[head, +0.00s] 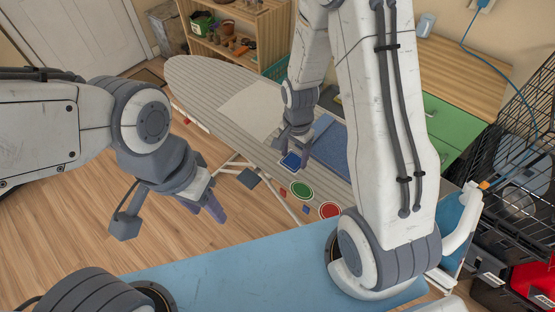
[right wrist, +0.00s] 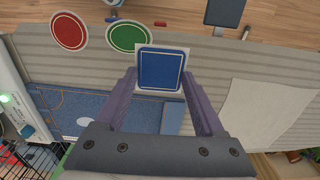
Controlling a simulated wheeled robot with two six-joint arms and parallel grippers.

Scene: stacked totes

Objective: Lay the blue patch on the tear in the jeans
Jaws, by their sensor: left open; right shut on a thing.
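The blue patch (head: 290,160) is a square with a pale border. My right gripper (head: 294,148) is shut on it, above the grey striped ironing board (head: 195,85). In the right wrist view the blue patch (right wrist: 161,70) sits between the fingertips of the right gripper (right wrist: 160,76). The blue jeans (head: 329,138) lie on the board to the right of the patch, partly hidden by my right arm. In the right wrist view the jeans (right wrist: 85,112) are partly behind the gripper. My left gripper (head: 205,208) is open and empty, left of the board.
A round green patch (head: 301,190) and a round red patch (head: 330,210) lie at the board's near edge. A pale cloth (head: 252,108) lies flat on the board. A wire cage (head: 520,130) and a green-drawered cabinet (head: 450,125) stand at the right.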

